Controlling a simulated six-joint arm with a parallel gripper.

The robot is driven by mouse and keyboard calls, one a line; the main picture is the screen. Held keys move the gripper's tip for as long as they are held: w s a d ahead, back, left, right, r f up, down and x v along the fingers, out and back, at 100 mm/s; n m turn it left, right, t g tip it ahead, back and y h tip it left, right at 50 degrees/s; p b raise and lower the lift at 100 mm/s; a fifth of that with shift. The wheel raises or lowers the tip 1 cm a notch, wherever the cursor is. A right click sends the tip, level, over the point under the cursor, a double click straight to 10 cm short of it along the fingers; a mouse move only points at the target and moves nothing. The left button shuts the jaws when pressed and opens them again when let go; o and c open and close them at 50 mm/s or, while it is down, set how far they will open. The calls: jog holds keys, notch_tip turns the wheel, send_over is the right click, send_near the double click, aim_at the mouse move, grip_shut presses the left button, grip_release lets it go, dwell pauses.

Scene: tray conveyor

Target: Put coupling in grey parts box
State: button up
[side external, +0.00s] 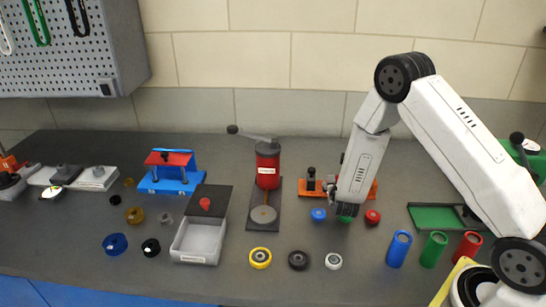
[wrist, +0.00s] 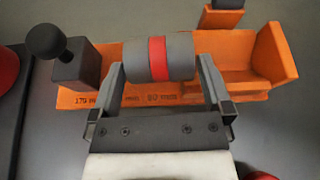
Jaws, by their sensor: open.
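The coupling (wrist: 158,57), a grey cylinder with a red band around its middle, lies on its side at the orange fixture (wrist: 263,55) in the wrist view. My gripper (wrist: 161,68) is open, with one finger near each end of the coupling; I cannot tell whether they touch it. In the side view my gripper (side external: 347,210) points down in front of the orange fixture (side external: 322,190), and my arm hides the coupling there.
A red press with a lever (side external: 267,168) stands between the box and the orange fixture. Yellow, black and white rings (side external: 260,258) lie in front. Small blue and red caps (side external: 372,217) sit near my gripper. Blue, green and red cylinders (side external: 434,249) stand at right.

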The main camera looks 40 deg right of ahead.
jog(key=shift+v, duration=3.4)
jog(key=shift+d, duration=0.1)
jog(key=shift+s+r, duration=0.1)
